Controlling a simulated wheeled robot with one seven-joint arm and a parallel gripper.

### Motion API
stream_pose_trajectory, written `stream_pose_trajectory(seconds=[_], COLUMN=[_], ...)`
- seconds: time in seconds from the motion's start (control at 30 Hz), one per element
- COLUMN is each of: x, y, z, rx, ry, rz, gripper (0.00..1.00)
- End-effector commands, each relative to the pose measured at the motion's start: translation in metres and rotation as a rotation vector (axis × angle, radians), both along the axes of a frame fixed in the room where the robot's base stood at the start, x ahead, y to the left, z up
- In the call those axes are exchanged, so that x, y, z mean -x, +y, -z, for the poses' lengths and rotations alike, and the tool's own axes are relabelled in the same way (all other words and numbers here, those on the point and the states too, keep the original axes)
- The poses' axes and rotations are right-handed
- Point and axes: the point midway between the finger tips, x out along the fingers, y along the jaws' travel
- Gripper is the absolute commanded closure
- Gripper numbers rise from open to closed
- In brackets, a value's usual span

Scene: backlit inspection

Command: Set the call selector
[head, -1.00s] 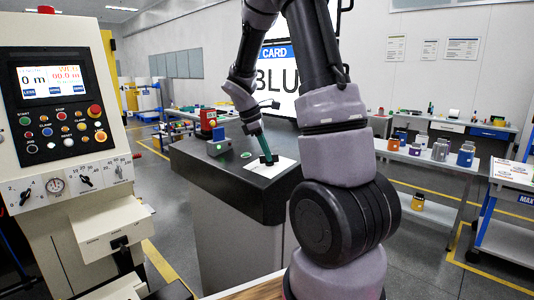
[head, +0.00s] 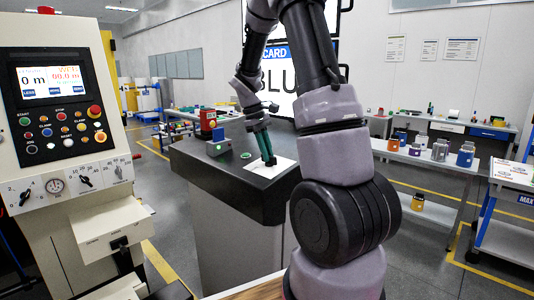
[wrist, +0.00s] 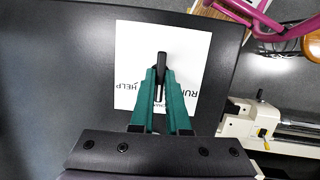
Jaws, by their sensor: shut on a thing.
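The call selector's black lever-like knob (wrist: 161,62) stands on a white label plate (wrist: 195,50) in the wrist view. Upside-down words on the plate include RUN and HELP; another word is partly covered by my fingers. My gripper (wrist: 160,78) has teal fingers shut on the knob, one on each side. In the head view my gripper (head: 267,157) points down at the white plate (head: 285,164) on the dark bench top. The knob's lower part and the exact mark it points to are hidden.
A screen (head: 283,88) behind my arm reads CARD and part of BLU. A control cabinet (head: 60,130) stands at left; shelves (head: 430,165) stand at right.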

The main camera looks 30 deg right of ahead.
Motion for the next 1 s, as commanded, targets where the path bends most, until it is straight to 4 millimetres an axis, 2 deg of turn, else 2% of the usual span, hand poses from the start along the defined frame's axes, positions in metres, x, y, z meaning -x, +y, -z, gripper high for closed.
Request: stream_pose_trajectory(seconds=[0.57, 0.6, 0.67, 1.0], x=[-0.0015, -0.0015, -0.0014, -0.001], y=[-0.0002, -0.0002, -0.0002, 0.0002], z=[-0.0013, -0.0013, -0.0013, -0.002], rx=[-0.001, -0.001, -0.001, -0.002], ry=[-0.009, -0.009, -0.009, -0.007], rz=[0.03, 0.03, 0.03, 0.031], gripper=[1.0, 0.79, 0.56, 0.56])
